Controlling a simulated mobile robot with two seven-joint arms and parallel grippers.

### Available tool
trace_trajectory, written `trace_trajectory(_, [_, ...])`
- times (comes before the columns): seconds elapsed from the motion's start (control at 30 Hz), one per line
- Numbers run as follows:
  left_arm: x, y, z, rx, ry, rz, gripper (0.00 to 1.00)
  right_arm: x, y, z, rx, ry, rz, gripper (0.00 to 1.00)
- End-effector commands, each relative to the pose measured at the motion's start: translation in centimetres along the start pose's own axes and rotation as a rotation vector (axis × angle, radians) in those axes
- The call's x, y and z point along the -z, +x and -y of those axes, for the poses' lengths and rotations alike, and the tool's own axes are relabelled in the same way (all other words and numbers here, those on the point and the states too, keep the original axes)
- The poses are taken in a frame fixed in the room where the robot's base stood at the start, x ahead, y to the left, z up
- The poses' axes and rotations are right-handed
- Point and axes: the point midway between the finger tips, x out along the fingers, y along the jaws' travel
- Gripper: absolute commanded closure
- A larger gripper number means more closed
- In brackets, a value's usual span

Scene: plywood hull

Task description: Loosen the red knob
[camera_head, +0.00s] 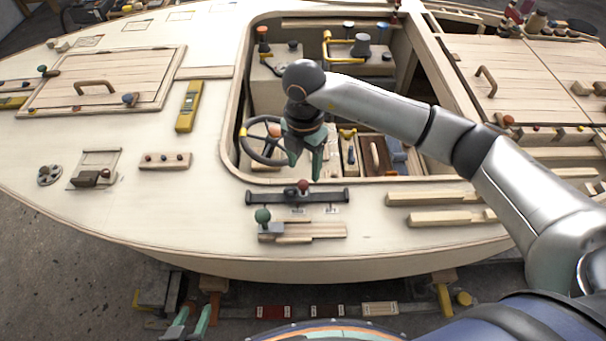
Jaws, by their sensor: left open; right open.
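A small red knob (303,186) stands on a black bar (270,197) on the deck, just in front of the cockpit opening. My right gripper (305,166) points down above and slightly behind the red knob in the picture. Its green fingers are apart with nothing visible between them. I cannot tell the exact height gap between fingertips and knob. My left gripper (190,325) is low at the bottom edge, in front of the hull, open and empty. Only its fingers show.
A green-topped knob (263,215) on a wooden block stands just in front of the bar. A steering wheel (262,142) is behind, inside the cockpit. Wooden strips (430,197) lie to the right. A yellow level (188,106) lies left; the deck's front left is mostly clear.

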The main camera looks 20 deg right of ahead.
Motion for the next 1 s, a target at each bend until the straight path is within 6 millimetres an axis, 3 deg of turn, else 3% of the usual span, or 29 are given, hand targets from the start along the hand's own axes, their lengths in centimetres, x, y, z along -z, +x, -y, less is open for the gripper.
trace_trajectory(0.1, [0.2,-0.2,0.0,0.0,0.0,0.0,0.5,0.1,2.2,0.1,0.003,-0.002,-0.002,0.37])
trace_trajectory(0.3, [0.3,-0.3,0.0,0.0,0.0,0.0,0.5,0.1,4.5,0.0,0.0,-0.002,-0.002,0.37])
trace_trajectory(0.67, [0.4,-0.3,0.0,0.0,0.0,0.0,0.5,0.1,5.1,0.0,-0.001,-0.003,-0.002,0.37])
trace_trajectory(1.0, [0.4,-0.3,0.0,0.0,-0.001,0.0,0.5,0.1,5.1,-0.1,-0.001,-0.003,-0.002,0.73])
